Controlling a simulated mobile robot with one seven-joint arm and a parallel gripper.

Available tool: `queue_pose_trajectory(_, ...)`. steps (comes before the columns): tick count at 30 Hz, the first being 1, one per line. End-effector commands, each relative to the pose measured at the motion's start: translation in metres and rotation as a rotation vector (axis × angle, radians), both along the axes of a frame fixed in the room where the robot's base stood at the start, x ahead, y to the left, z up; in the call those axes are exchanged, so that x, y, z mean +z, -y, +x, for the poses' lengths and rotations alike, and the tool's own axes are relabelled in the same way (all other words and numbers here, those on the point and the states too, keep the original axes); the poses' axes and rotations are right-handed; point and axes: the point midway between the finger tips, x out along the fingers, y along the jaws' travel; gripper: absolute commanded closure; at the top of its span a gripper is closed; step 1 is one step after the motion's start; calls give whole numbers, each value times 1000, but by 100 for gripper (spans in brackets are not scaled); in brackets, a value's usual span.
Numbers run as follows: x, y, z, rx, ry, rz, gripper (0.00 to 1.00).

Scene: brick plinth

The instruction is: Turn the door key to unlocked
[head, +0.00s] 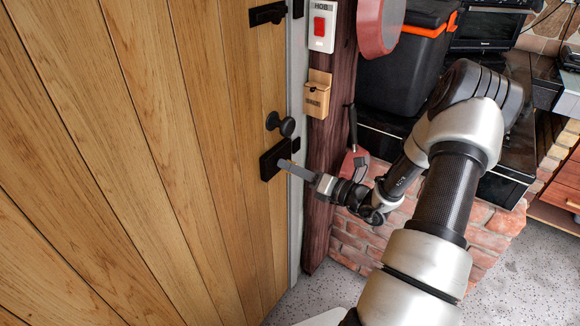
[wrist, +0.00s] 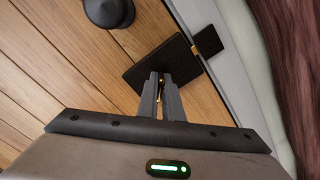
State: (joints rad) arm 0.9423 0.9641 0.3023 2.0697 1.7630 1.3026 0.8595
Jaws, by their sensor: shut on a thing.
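The wooden door (head: 190,120) fills the left of the head view. A dark square lock plate (head: 269,161) sits on it below a round black knob (head: 281,124). My gripper (head: 283,164) reaches the plate from the right. In the wrist view, the plate (wrist: 150,62) lies right beyond my fingertips (wrist: 160,78), which are closed on the key (wrist: 160,84). Only a thin brass-coloured sliver of the key shows between the fingers. The rest of it is hidden, so its turn angle is hard to tell. The knob (wrist: 108,10) is at the top left.
A dark wooden post (head: 325,150) beside the door carries a red switch marked HOB (head: 320,26) and a small wooden box (head: 316,94). A red pan (head: 379,25) hangs near the top. A brick plinth (head: 365,240) stands below my arm.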

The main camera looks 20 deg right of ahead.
Motion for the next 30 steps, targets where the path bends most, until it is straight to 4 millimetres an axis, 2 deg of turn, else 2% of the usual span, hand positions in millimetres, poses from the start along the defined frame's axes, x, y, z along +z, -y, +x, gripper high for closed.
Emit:
queue_pose_trajectory(18, -1, 0, 0, -1, 310, -467, 100)
queue_pose_trajectory(30, 0, 0, 0, 0, 421, -634, 100)
